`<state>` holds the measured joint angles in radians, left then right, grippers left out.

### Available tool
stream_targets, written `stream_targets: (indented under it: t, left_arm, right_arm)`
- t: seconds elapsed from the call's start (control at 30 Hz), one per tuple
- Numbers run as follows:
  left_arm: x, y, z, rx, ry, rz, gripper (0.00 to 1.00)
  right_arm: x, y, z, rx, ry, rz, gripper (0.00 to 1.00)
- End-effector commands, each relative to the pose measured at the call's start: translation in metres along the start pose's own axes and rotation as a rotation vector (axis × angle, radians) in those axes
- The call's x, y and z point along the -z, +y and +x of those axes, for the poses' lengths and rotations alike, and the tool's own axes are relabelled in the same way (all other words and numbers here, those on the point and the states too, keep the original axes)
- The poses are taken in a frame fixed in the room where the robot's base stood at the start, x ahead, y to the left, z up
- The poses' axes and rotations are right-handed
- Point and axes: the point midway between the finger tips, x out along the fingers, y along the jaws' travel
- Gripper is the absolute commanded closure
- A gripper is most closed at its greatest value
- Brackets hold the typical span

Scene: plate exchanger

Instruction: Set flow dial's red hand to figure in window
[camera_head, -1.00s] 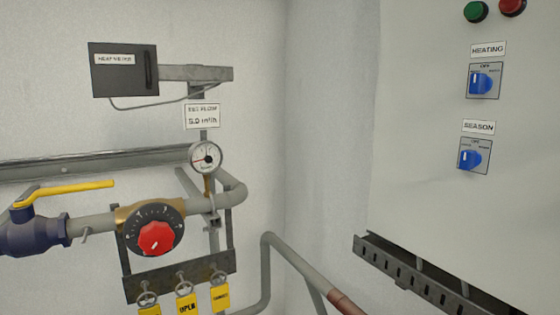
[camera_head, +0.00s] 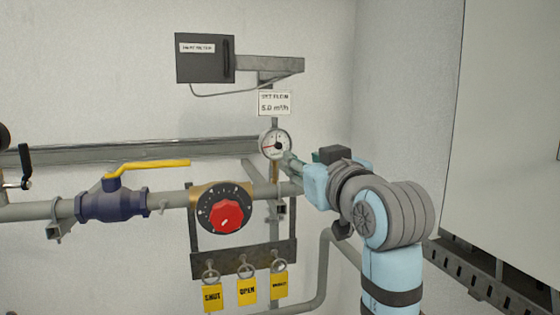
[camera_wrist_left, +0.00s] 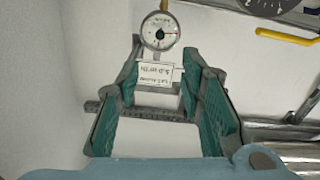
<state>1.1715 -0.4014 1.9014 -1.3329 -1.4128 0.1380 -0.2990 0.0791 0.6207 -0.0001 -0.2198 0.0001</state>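The small round flow dial (camera_head: 274,144) has a white face and a red hand pointing left. It also shows in the left wrist view (camera_wrist_left: 161,31), where the picture is upside down. A white card (camera_head: 274,103) above it reads "SET FLOW 5.0 m³/h". My left gripper (camera_head: 290,162) enters from the right of the head view, fingertips by the dial's lower right edge. In the left wrist view its green-padded fingers (camera_wrist_left: 162,58) are spread, with the dial beyond the tips and the card (camera_wrist_left: 158,74) between them. Contact cannot be told. My right gripper is out of view.
A dark meter box (camera_head: 204,58) hangs above. A black dial with a red knob (camera_head: 226,217) sits lower left. A blue valve with a yellow lever (camera_head: 148,166) is farther left. A pale cabinet (camera_head: 505,130) stands at right.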

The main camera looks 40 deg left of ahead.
Motion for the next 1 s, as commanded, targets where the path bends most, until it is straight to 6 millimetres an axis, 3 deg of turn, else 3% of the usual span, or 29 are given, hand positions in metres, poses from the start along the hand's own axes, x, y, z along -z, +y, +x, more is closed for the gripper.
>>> stream_targets:
  t: [0.17, 0.33, 0.5, 0.63, 0.8, 1.0]
  left_arm:
    - [0.012, -0.003, 0.010, 0.014, -0.003, -0.012, 0.65]
    - [0.016, -0.004, 0.033, 0.014, 0.002, -0.007, 0.65]
    - [0.010, -0.006, 0.089, 0.015, 0.003, -0.005, 0.65]
    - [0.008, -0.005, 0.120, 0.011, 0.002, -0.007, 0.65]
    - [0.006, -0.005, 0.140, 0.008, 0.001, -0.010, 0.65]
    - [0.004, -0.005, 0.143, 0.007, 0.000, -0.011, 0.65]
  right_arm:
    - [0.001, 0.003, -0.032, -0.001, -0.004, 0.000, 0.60]
    - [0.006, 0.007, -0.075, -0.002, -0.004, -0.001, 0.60]
    - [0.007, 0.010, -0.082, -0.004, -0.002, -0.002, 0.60]
    - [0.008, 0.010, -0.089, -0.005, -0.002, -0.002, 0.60]
    - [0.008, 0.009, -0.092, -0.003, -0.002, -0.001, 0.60]
    - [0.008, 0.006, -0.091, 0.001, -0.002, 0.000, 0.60]
